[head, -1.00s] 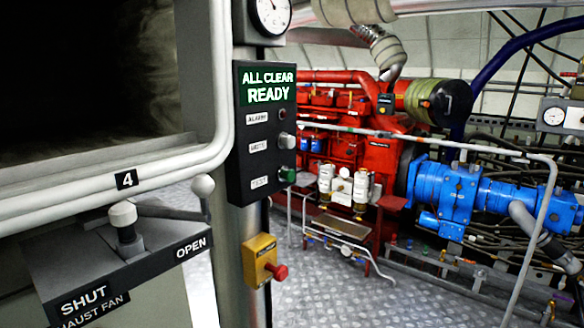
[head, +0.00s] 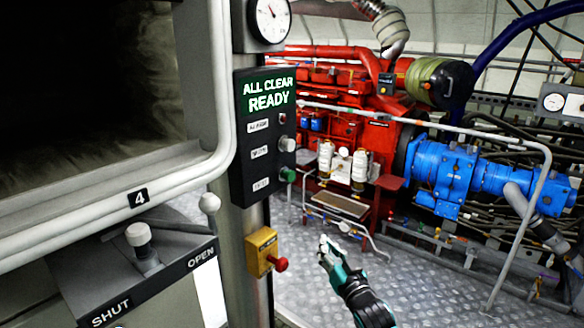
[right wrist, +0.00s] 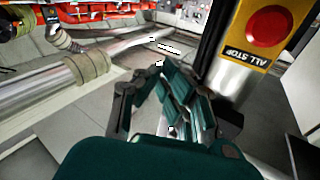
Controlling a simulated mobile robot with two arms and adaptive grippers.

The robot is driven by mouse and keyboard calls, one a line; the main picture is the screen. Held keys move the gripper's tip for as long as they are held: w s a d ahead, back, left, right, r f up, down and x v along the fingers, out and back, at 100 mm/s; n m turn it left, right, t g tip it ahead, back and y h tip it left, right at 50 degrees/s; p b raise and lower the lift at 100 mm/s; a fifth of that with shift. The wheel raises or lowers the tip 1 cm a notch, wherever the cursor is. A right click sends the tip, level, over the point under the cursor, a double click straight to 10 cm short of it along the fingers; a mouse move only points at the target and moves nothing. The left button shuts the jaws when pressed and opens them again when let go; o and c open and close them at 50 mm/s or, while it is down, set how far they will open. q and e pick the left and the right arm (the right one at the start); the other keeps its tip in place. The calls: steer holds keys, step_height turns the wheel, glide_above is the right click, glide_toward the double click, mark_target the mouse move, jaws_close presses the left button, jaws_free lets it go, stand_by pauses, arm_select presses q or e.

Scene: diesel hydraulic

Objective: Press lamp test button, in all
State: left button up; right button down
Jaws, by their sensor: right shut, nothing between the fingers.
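The lamp test button is the green button (head: 287,175) at the bottom of the black panel (head: 262,197), beside a small label that looks like TEST. The panel's green display (head: 269,96) reads ALL CLEAR READY. My right gripper (head: 326,246) is shut and empty, below and to the right of the green button, apart from the panel. In the right wrist view its dark teal fingers (right wrist: 166,88) point away from the camera, left of the yellow stop box (right wrist: 243,60). My left gripper is not in view.
The yellow box with a red stop button (head: 280,264) sits on the post under the panel, left of my right gripper. A grey handrail (head: 530,240) and a red engine (head: 345,130) with blue gearbox (head: 450,180) stand behind. The metal floor (head: 420,285) is open.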

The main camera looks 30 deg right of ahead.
mark_target(288, 176)
arm_select(q)
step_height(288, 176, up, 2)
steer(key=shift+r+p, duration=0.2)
steer(key=shift+p, duration=0.65)
arm_select(e)
steer(key=s+r+t, duration=0.3)
steer(key=r, duration=1.4)
steer(key=shift+r, duration=0.4)
steer(key=shift+a, duration=0.1)
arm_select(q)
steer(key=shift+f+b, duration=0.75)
arm_select(e)
steer(key=w+a, duration=0.3)
steer(key=w, duration=0.5)
steer(key=shift+a, duration=0.2)
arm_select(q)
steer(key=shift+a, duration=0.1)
arm_select(e)
steer(key=shift+w, duration=0.1)
steer(key=shift+w+a, duration=0.2)
steer(key=shift+w, duration=0.15)
